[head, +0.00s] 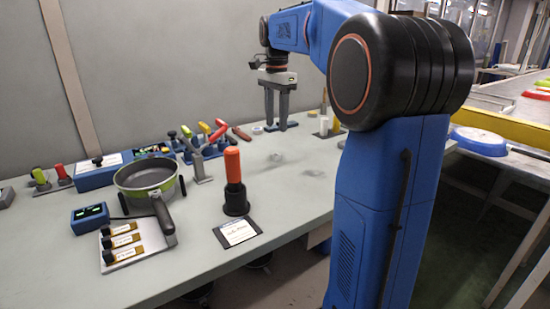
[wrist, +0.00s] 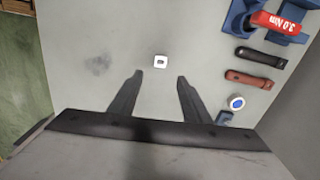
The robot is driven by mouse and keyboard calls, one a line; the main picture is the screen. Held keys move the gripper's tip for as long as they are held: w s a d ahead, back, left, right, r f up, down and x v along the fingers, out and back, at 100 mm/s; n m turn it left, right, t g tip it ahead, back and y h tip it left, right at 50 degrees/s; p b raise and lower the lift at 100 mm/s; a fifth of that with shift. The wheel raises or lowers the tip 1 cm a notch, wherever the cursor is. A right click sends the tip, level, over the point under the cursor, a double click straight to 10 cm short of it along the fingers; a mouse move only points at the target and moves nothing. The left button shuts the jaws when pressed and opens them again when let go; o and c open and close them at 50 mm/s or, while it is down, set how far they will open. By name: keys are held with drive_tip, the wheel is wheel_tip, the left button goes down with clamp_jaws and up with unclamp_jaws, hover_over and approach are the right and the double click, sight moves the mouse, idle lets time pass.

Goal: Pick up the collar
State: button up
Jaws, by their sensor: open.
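A small white square piece with a dark centre, which looks like the collar (wrist: 161,61), lies on the grey bench top. In the wrist view it sits just beyond the fingertips, roughly centred between them. In the head view a small pale shape on the bench below the gripper may be the same piece, but it is too faint to be sure. My gripper (head: 276,126) points down above the bench, and it also shows in the wrist view (wrist: 160,79). Its two fingers are apart with nothing between them.
A red-handled tool (head: 233,172) stands upright nearer the front. A green pan (head: 146,175) and a blue box (head: 90,217) are at left. Coloured-handled tools stand at the back. In the wrist view, a round blue-and-white piece (wrist: 237,102) lies right. Bench around the white piece is clear.

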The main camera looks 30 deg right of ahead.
sight(276, 157)
wheel_tip(276, 157, down, 10)
drive_tip(key=shift+f, duration=0.25)
idle(0.4)
clamp_jaws()
